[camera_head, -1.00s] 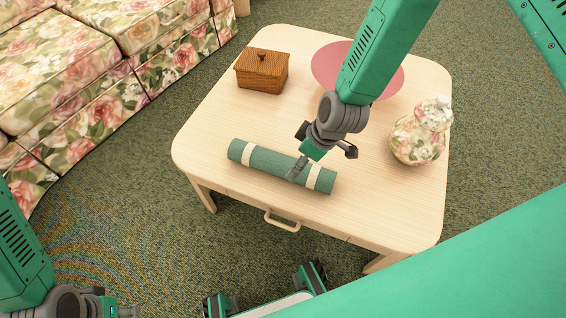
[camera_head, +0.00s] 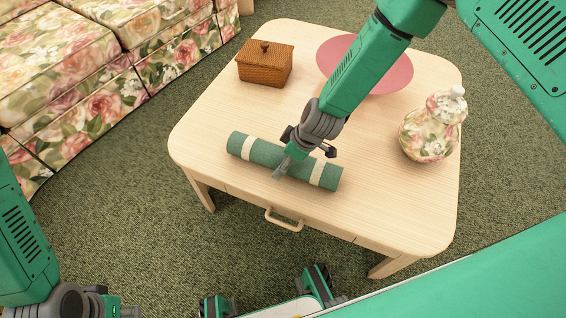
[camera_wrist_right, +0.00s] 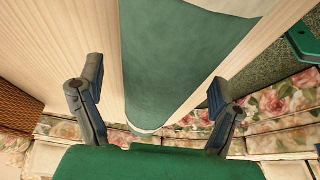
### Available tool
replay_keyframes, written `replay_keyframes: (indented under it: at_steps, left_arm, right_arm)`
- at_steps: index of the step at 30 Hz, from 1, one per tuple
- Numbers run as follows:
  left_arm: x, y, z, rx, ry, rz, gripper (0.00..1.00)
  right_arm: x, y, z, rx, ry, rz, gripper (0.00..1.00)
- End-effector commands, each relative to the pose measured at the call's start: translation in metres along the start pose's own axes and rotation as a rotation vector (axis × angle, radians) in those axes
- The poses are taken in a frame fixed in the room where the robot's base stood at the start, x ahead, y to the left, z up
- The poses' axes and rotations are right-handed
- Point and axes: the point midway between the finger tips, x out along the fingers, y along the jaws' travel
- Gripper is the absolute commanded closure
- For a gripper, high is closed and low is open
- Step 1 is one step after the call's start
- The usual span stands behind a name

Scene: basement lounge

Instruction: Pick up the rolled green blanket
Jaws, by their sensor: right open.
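The rolled green blanket (camera_head: 262,154) lies on the pale wooden table (camera_head: 220,105) near its front edge, with a cream band towards each end. My right gripper (camera_head: 282,170) is at the middle of the roll, between the bands, and hides part of it. In the right wrist view the gripper (camera_wrist_right: 155,85) is open, with one finger on each side of the blanket (camera_wrist_right: 178,55). I cannot tell whether the fingers touch it. My left gripper (camera_head: 115,308) is partly visible at the bottom left, away from the table; its jaws are unclear.
A brown woven box (camera_head: 265,66) stands at the table's back left. A round pink mat (camera_head: 385,75) lies at the back, partly behind my right arm. A floral lidded jar (camera_head: 428,137) stands at the right. A floral sofa (camera_head: 90,75) is to the left.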

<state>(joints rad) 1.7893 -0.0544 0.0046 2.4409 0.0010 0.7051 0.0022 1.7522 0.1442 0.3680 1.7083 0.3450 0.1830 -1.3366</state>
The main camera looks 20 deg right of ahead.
Motion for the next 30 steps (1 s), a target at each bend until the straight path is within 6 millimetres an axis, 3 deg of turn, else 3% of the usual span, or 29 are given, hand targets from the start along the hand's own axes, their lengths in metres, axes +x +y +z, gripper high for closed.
replay_keyframes:
  at_steps: [3, 11, 12, 17, 18, 30]
  left_arm:
    - [0.008, 0.0, 0.001, 0.0, 0.0, 0.0, 0.67]
    - [0.008, 0.0, 0.0, 0.0, 0.0, 0.0, 0.67]
    - [0.008, 0.0, 0.0, 0.0, 0.0, 0.0, 0.67]
    - [0.008, 0.0, 0.0, 0.0, 0.0, 0.0, 0.67]
    - [0.008, 0.0, 0.0, 0.0, 0.0, 0.0, 0.67]
    - [0.003, 0.0, 0.0, 0.0, 0.0, 0.0, 0.67]
  right_arm:
    - [0.016, -0.001, 0.0, 0.0, 0.0, 0.0, 0.15]
    - [0.017, 0.0, -0.001, -0.001, 0.001, 0.001, 0.15]
    - [0.017, 0.0, -0.001, 0.0, 0.001, 0.001, 0.18]
    - [0.017, 0.0, -0.001, 0.0, 0.0, 0.001, 0.74]
    - [0.017, 0.0, -0.001, 0.0, 0.001, 0.001, 0.77]
    - [0.008, 0.0, -0.005, -0.001, 0.002, 0.002, 0.77]
